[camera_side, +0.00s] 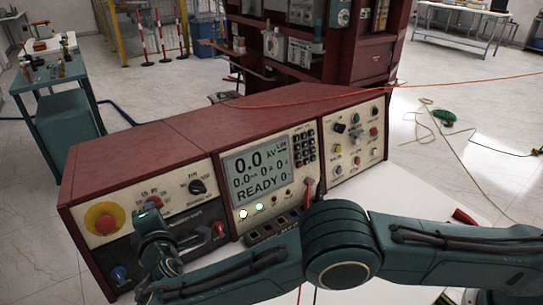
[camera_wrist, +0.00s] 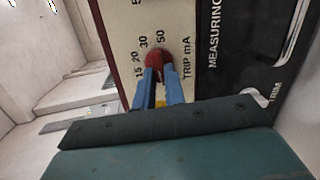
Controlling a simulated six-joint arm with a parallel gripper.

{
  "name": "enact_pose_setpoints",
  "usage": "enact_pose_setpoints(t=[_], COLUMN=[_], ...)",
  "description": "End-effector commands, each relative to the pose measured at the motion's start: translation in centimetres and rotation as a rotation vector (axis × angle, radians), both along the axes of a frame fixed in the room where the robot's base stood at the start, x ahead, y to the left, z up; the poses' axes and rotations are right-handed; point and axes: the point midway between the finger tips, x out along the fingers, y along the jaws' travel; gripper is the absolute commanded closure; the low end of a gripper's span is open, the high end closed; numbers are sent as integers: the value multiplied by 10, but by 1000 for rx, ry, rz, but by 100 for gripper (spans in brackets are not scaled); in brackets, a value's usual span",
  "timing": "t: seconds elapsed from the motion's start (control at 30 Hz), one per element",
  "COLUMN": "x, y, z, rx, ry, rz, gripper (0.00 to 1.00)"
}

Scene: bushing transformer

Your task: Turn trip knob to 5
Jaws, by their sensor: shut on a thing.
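The red trip knob (camera_wrist: 157,58) is on the cream panel in the wrist view, beside the label "TRIP mA". Scale marks 15, 20, 30 and 50 show around it, and another mark is cut off at the top edge. My gripper (camera_wrist: 159,77) has its two blue fingers shut on the knob, one on each side. I cannot tell which mark the knob points to. In the side view, the red knob (camera_side: 154,203) shows just above my gripper (camera_side: 149,218) at the left of the console. The gripper hides part of the panel there.
The console (camera_side: 170,145) has a display (camera_side: 257,172) reading 0.0 kV and READY. A red and yellow emergency button (camera_side: 103,221) is left of my gripper. A black rotary knob (camera_side: 197,187) is to its upper right. A dark panel marked "MEASURING" (camera_wrist: 215,35) borders the scale.

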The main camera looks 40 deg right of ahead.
Motion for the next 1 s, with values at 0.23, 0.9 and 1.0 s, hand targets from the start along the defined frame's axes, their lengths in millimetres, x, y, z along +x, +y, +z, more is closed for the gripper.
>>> enact_pose_setpoints(t=[0.23, 0.9, 1.0], x=[0, 0, 0], y=[1, 1, 0], z=[0, 0, -1], rx=[-73, -83, -83], ry=[-1, -1, -1], rz=[21, 22, 22], gripper=[100, 66, 66])
